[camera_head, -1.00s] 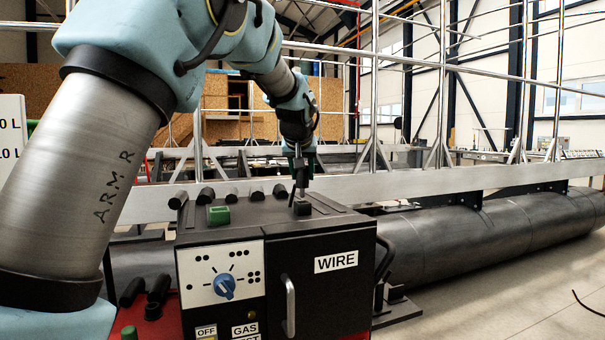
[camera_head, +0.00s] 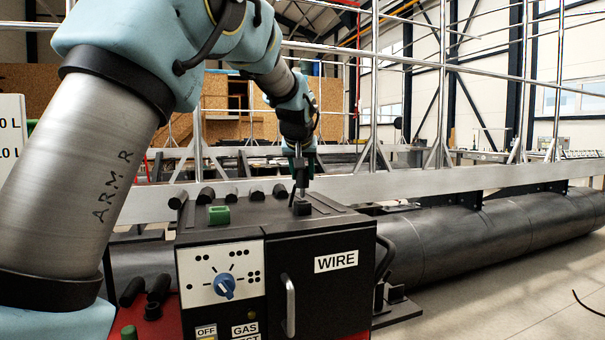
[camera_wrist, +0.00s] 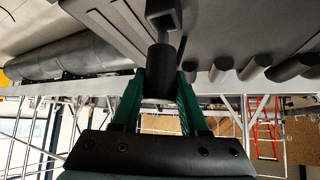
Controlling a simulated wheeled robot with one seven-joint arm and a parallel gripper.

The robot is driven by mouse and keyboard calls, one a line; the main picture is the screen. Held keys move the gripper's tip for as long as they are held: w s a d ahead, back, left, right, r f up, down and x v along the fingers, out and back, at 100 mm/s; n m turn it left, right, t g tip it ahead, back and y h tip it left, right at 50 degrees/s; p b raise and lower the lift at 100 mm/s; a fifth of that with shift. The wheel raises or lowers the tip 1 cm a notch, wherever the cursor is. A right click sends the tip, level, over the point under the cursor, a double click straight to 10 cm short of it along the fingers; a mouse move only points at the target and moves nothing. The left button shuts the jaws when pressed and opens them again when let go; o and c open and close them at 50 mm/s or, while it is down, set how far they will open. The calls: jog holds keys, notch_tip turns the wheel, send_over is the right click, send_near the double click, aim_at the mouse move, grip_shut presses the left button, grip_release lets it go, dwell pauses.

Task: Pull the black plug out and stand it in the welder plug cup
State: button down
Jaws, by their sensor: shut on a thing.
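My gripper (camera_head: 301,180) is over the top of the black welder (camera_head: 325,235). In the wrist view its green fingers (camera_wrist: 160,98) are shut on the black plug (camera_wrist: 158,72), a dark cylinder. In the head view the plug is small and hard to make out between the fingers. A grey metal stem (camera_head: 303,193) reaches down from it to a small black square block (camera_head: 302,208) on the welder top. This block looks like the plug cup, and its square rim shows in the wrist view (camera_wrist: 161,15). I cannot tell how deep the stem is in it.
A green block (camera_head: 219,215) sits left of the square block. Several black cylinders (camera_head: 230,194) line the welder's back edge. More black pieces (camera_head: 132,290) are at lower left. A silver rail (camera_head: 430,184) and large grey float (camera_head: 480,235) lie behind.

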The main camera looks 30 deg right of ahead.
aim_at(302, 181)
jog(key=shift+f+b, duration=1.4)
jog(key=shift+f, duration=0.5)
jog(key=shift+c, duration=1.8)
grip_release()
jog(key=b+v, duration=0.2)
jog(key=v, duration=0.9)
